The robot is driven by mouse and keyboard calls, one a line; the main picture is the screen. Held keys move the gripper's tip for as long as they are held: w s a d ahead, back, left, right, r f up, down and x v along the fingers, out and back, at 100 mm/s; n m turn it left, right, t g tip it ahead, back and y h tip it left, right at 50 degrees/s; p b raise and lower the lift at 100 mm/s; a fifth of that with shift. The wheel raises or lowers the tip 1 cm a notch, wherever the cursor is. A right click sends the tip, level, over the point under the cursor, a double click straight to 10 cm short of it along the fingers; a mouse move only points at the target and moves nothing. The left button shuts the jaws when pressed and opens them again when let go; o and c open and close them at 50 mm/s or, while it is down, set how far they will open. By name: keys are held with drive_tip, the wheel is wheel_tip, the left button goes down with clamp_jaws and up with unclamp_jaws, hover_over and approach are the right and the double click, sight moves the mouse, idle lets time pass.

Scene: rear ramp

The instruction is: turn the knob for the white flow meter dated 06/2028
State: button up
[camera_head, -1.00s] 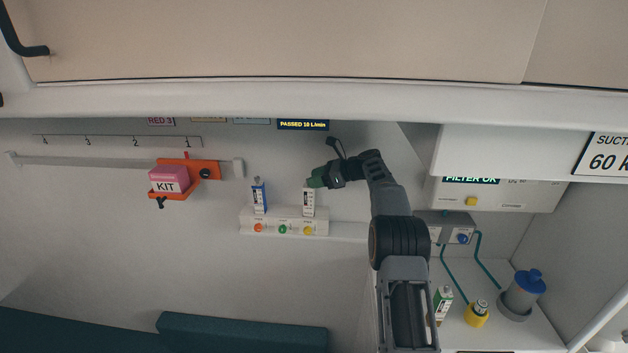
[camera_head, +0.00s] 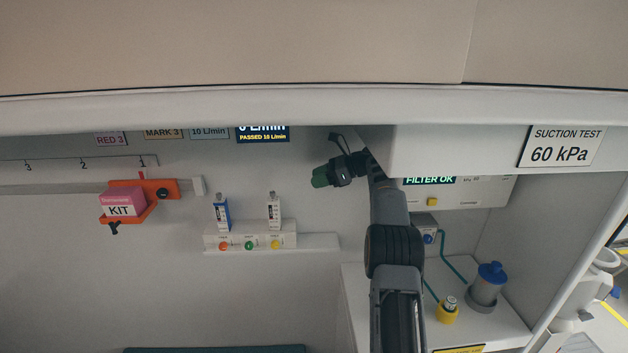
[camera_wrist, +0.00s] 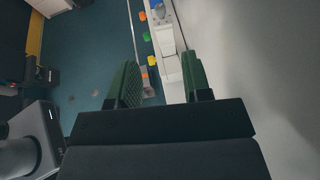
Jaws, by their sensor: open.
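The white flow meter (camera_head: 273,212) stands upright on the right part of a white block (camera_head: 230,242) on the wall; its date is too small to read. A blue-and-white flow meter (camera_head: 221,213) stands on the left part. Along the block's front are an orange knob (camera_head: 223,246), a green knob (camera_head: 249,245) and a yellow knob (camera_head: 275,244). My gripper (camera_head: 320,177) is open and empty, up and right of the white meter, apart from it. In the wrist view, its green fingers (camera_wrist: 162,78) frame the wall strip, with the yellow knob (camera_wrist: 151,60) beyond.
An orange holder (camera_head: 165,190) with a pink KIT box (camera_head: 121,203) is on the rail at left. An overhead cabinet (camera_head: 240,50) spans the top. A shelf (camera_head: 480,328) with a blue-lidded canister (camera_head: 487,285) is at right. The wall below the block is clear.

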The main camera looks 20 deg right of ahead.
drive_tip(key=m+t+h+b, duration=0.3)
drive_tip(key=m+t+b, duration=0.1)
drive_tip(key=b, duration=0.6)
approach(274, 192)
drive_tip(key=p+x, duration=0.2)
drive_tip(key=x, duration=0.6)
drive_tip(key=shift+w+a+f, duration=0.1)
drive_tip(key=shift+a+f, duration=0.1)
drive_tip(key=shift+c, duration=0.2)
drive_tip(key=shift+r+p, duration=0.1)
drive_tip(key=shift+p, duration=0.2)
clamp_jaws()
